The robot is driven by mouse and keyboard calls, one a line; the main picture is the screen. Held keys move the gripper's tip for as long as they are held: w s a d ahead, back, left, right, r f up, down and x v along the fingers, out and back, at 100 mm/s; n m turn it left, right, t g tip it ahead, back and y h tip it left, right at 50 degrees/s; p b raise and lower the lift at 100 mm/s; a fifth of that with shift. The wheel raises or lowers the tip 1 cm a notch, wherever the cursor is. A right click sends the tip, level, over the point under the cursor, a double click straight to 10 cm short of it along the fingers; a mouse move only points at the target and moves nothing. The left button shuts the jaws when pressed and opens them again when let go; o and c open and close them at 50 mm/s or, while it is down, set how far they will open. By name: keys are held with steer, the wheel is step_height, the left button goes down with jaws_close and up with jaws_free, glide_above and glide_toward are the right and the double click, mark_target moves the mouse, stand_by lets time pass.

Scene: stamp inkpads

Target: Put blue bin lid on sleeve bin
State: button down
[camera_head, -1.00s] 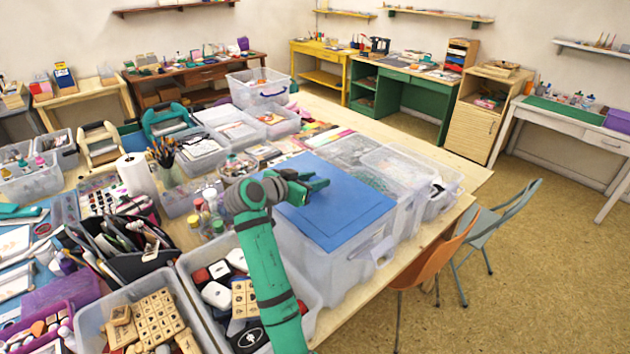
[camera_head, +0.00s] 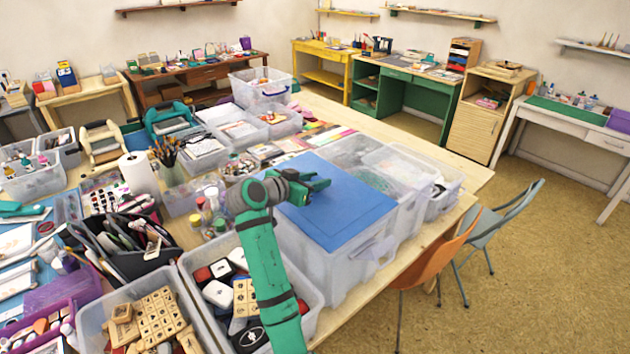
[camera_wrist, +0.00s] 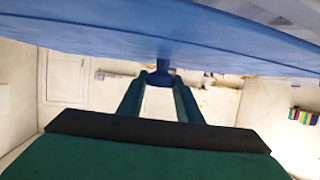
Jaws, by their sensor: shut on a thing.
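The blue bin lid (camera_head: 350,215) is a flat square panel over the top of a large translucent bin (camera_head: 318,268). Its outline roughly lines up with the bin's top; I cannot tell whether it rests fully on the rim. I cannot read a label marking this as the sleeve bin. My gripper (camera_head: 318,186) reaches in from the left above the lid. In the wrist view, my gripper (camera_wrist: 161,76) is shut on a small blue knob at the middle of the lid (camera_wrist: 160,38), whose broad face fills the top of the picture. The bin's inside is hidden under the lid.
More translucent bins (camera_head: 412,212) stand close against the right side. An open bin of stamps (camera_head: 195,262) and small paint jars (camera_head: 212,205) stand at the left. An orange chair (camera_head: 437,262) is beside the table's right edge.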

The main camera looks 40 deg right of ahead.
steer(key=shift+w+f, duration=0.15)
steer(key=shift+f, duration=0.35)
steer(key=shift+d, duration=0.1)
stand_by(0.3)
steer(key=c, duration=1.2)
jaws_free()
steer(key=shift+r, duration=4)
